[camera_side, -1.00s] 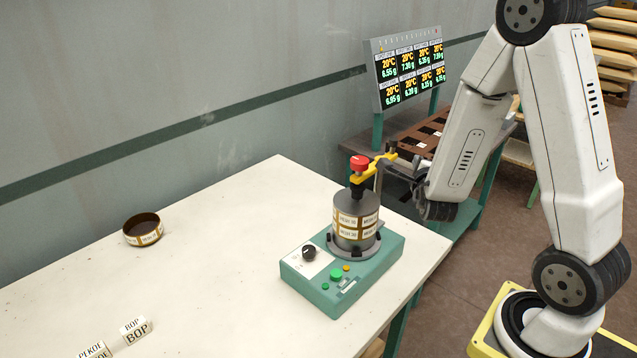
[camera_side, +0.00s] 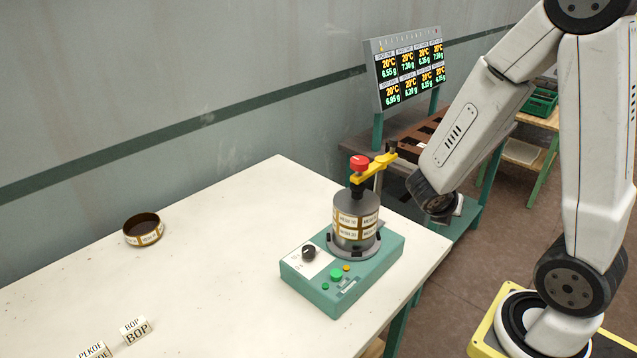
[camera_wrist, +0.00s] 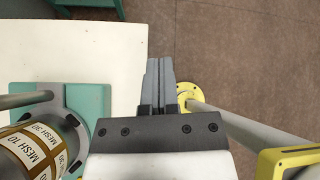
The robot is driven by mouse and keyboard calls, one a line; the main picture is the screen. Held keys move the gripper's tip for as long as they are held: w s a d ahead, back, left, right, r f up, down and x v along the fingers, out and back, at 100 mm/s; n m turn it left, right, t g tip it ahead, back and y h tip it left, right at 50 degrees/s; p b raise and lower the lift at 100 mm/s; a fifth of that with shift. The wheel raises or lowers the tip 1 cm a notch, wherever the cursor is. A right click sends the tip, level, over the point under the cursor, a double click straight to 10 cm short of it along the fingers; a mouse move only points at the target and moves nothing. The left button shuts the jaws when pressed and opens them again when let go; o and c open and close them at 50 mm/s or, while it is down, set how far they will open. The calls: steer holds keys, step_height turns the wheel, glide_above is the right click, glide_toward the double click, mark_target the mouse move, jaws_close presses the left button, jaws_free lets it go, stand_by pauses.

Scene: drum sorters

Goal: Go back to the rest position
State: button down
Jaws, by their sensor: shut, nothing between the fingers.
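My gripper (camera_wrist: 158,72) shows in the wrist view with its two grey fingers together and nothing between them. It is over the edge of the white table, with brown floor beneath on the right. In the side view my wrist is right of the sieve stack and apart from it; the fingers cannot be made out there. The sieve stack (camera_side: 355,218), labelled with mesh sizes, stands upright on a teal shaker base (camera_side: 325,289). A yellow clamp arm with a red knob (camera_side: 359,163) is above it. The stack also shows at lower left in the wrist view (camera_wrist: 33,150).
The white table (camera_side: 220,270) holds a shallow round sieve pan (camera_side: 143,230) and small label blocks (camera_side: 134,330) at left. A display board (camera_side: 410,68) and a teal bench (camera_side: 466,215) stand behind. A yellow disc (camera_wrist: 188,95) shows right of my fingers.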

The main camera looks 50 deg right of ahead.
steer(key=w+a+m+t+y, duration=0.3)
steer(key=a+m+y, duration=0.6)
steer(key=a+m, duration=0.8)
steer(key=w+m, duration=0.2)
steer(key=m, duration=0.1)
steer(key=shift+a+y, duration=0.2)
steer(key=shift+y, duration=0.2)
steer(key=shift+f, duration=0.1)
